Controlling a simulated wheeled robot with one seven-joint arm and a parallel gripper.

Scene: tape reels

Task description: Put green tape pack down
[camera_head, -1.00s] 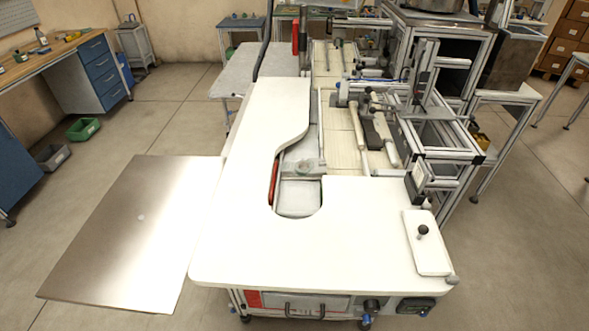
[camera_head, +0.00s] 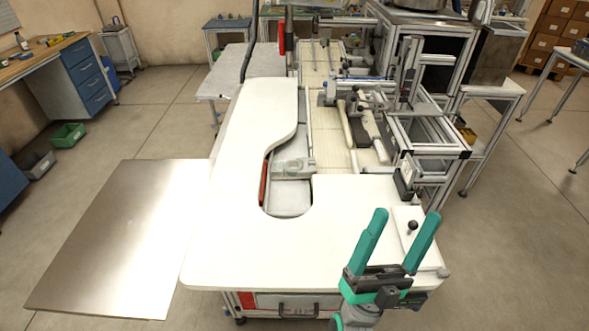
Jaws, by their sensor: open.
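My gripper (camera_head: 406,217) is at the lower right, over the front right corner of the white work table (camera_head: 235,243). Its two teal fingers point up in the picture and stand wide apart. Only the table and part of a white tray show between them, so the gripper looks empty. I cannot make out a green tape pack anywhere in this view.
The white tray (camera_head: 407,222) with a black knob is partly behind the fingers. A curved slot with machine parts (camera_head: 290,195) cuts into the table. A metal plate (camera_head: 120,235) extends left. The table's front left is clear. A green bin (camera_head: 67,135) stands on the floor.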

